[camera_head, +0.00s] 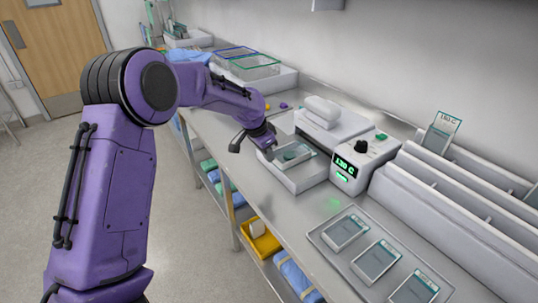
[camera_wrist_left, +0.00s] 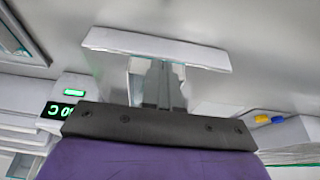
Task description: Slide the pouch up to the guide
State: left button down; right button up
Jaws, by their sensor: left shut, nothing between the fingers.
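The pouch (camera_head: 293,155), clear with a grey-green content, lies on the white feed tray (camera_head: 302,180) in front of the sealer (camera_head: 337,126). My left gripper (camera_head: 266,147) is shut and empty, with its fingertips at the pouch's left end; I cannot tell whether they touch it. In the left wrist view, the shut fingers (camera_wrist_left: 158,88) point at a pale bar (camera_wrist_left: 155,48). I cannot make out the guide as a separate part from the sealer. My right gripper is not in view.
The sealer's display (camera_head: 345,167) reads about 130 C. A metal tray (camera_head: 318,236) with several pouches lies at the front right. White racks (camera_head: 450,190) stand at right, one holding an upright pouch (camera_head: 441,130). Baskets (camera_head: 250,66) stand at the back.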

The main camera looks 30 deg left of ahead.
aim_at(283, 155)
pick_arm(q)
jog(key=shift+f, duration=0.85)
jog(key=shift+w+d, duration=0.1)
jog(key=shift+w+d+p, duration=0.3)
jog(key=shift+w+p, duration=0.25)
jog(key=shift+w, duration=0.2)
jog(key=shift+w+d+p, duration=0.35)
jog(key=shift+w+p, duration=0.15)
jog(key=shift+w, duration=0.3)
jog(key=shift+w+d+p, duration=0.3)
jog(key=shift+w+p, duration=0.25)
jog(key=shift+w, duration=0.2)
jog(key=s+r+p, duration=0.1)
jog(key=r+p, duration=0.1)
jog(key=s+a+r+p, duration=0.1)
jog(key=p, duration=0.1)
jog(key=shift+s+r, duration=0.2)
jog(key=shift+r, duration=0.2)
jog(key=shift+s+a+r, duration=0.1)
jog(key=shift+s+r, duration=0.1)
jog(key=shift+s, duration=0.1)
jog(key=shift+f, duration=0.1)
jog(key=shift+w, duration=0.1)
